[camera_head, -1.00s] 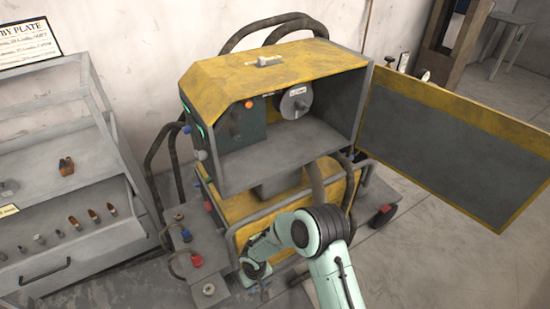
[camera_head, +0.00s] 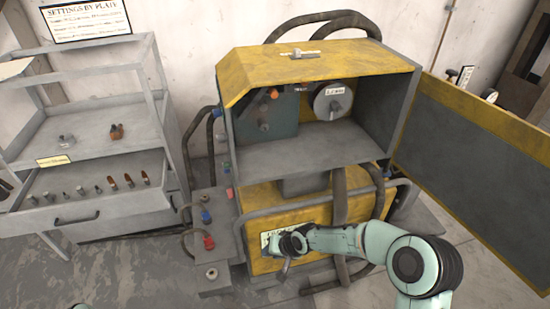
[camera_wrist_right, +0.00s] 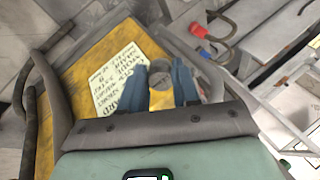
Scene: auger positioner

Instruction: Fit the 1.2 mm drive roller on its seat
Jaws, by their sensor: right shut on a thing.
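My right gripper (camera_head: 275,247) is in front of the yellow lower body of the machine, below the open cabinet (camera_head: 305,157). In the right wrist view its two blue-grey fingers are shut on a small grey round piece (camera_wrist_right: 161,77), which looks like the drive roller; its size mark is not readable. Inside the cabinet, a dark green feeder panel (camera_head: 279,118) stands on the left side, with small dark fittings on it. The roller seat cannot be clearly made out there. The held piece is apart from the panel. My left gripper is out of view.
The cabinet door (camera_head: 470,165) stands open to the right. A wire spool (camera_head: 333,101) is at the cabinet's back. A drawer (camera_head: 95,212) with several small parts is at the left, under a settings sign (camera_head: 85,20). Black hoses and a rail surround the machine.

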